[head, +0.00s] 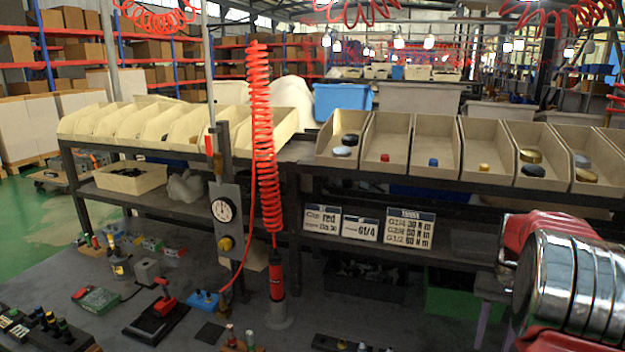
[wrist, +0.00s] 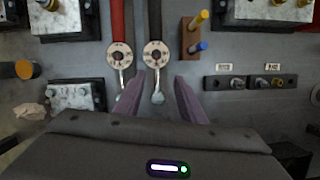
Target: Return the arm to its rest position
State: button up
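My arm shows at the right edge of the head view as a red and chrome link, reaching out over the bench. In the wrist view my gripper (wrist: 160,76) has two purple fingers spread apart with nothing held between them. The fingers point toward two round white-faced fittings, the left one (wrist: 119,53) on a red pipe and the right one (wrist: 156,53) on a dark pipe. The silver lever of the right fitting shows in the gap between the fingers. Whether a finger touches it I cannot tell.
A wooden block (wrist: 193,38) with yellow and blue pegs and a black plate (wrist: 250,83) with two studs lie right of the gripper. A metal valve block (wrist: 78,98) lies left. In the head view a red coiled hose (head: 263,140) hangs before the bin shelf.

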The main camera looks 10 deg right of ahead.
jog(key=s+a+r+n+t, duration=0.2)
jog(key=s+a+r, duration=0.1)
jog(key=a, duration=0.8)
jog(key=s+a+r+n+t+h, duration=0.1)
jog(key=s+a+r+n+t, duration=0.2)
jog(key=a, duration=0.9)
jog(key=s+a+r+n+t, duration=0.2)
jog(key=s+a, duration=0.5)
jog(key=a, duration=0.4)
notch_tip(320, 180, up, 2)
jog(key=shift+a+r+n+t+h, duration=0.25)
jog(key=shift+n+t+h, duration=0.15)
jog(key=shift+t, duration=0.1)
jog(key=shift+c, duration=0.6)
jog(key=shift+d, duration=0.1)
